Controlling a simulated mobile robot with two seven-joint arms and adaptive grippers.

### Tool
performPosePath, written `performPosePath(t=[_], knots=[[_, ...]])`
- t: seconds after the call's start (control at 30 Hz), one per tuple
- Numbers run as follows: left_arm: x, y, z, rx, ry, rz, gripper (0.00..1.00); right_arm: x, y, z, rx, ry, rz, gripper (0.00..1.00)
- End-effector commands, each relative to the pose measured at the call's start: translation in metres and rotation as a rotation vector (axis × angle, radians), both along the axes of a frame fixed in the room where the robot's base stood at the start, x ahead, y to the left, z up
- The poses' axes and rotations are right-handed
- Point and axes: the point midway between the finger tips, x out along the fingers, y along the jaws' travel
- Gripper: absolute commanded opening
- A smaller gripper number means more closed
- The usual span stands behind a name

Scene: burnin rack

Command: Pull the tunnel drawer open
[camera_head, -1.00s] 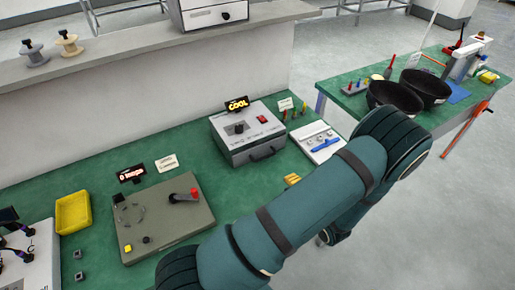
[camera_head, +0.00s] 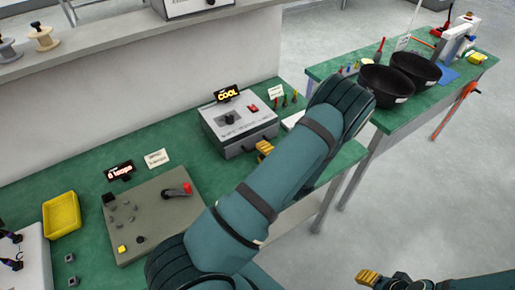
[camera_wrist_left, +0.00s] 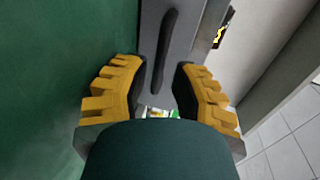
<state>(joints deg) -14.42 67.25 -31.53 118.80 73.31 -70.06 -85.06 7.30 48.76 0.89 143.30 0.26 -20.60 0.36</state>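The tunnel is a grey box (camera_head: 238,124) with a lit COOL sign on top, standing at the back of the green bench. Its drawer front faces me and looks shut, with a dark bar handle (camera_wrist_left: 165,50) that shows in the left wrist view. My left gripper (camera_head: 264,147) is at the drawer front, its yellow fingertips by the handle; my own arm hides the rest of it. In the left wrist view the fingers (camera_wrist_left: 158,88) are spread apart, with the handle ahead between them, not gripped. My right gripper (camera_head: 368,277) shows only partly at bottom right.
A grey panel box with a red lever (camera_head: 155,215) and a yellow tray (camera_head: 61,214) stand left on the bench. Small screwdrivers (camera_head: 285,101) stand right of the tunnel. A second green table with black bowls (camera_head: 386,85) is at right.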

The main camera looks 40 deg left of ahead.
Motion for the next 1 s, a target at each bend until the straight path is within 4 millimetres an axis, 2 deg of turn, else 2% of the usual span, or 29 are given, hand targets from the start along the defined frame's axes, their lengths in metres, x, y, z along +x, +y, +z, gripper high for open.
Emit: performPosePath(t=[0.03, 0.2, 0.6, 0.63, 0.7, 1.0], knots=[[0.001, 0.009, -0.002, 0.0, 0.001, 0.004, 0.25, 0.0, 0.0, -0.001, 0.0, 0.001, 0.0, 0.47], [0.007, 0.024, -0.006, -0.001, 0.0, 0.001, 0.25, -0.001, 0.0, -0.003, 0.0, 0.002, 0.002, 0.47], [0.008, 0.03, -0.007, 0.0, 0.0, 0.0, 0.25, -0.001, 0.0, -0.003, 0.0, 0.002, 0.002, 0.47], [0.008, 0.03, -0.007, 0.0, 0.0, 0.0, 0.22, -0.001, 0.0, -0.003, 0.0, 0.002, 0.002, 0.47], [0.008, 0.03, -0.007, -0.001, 0.0, 0.0, 0.0, -0.001, 0.0, -0.003, 0.0, 0.002, 0.002, 0.47], [0.008, 0.027, -0.006, -0.001, 0.001, -0.001, 0.0, -0.001, 0.0, -0.002, 0.0, 0.002, 0.002, 0.47]])
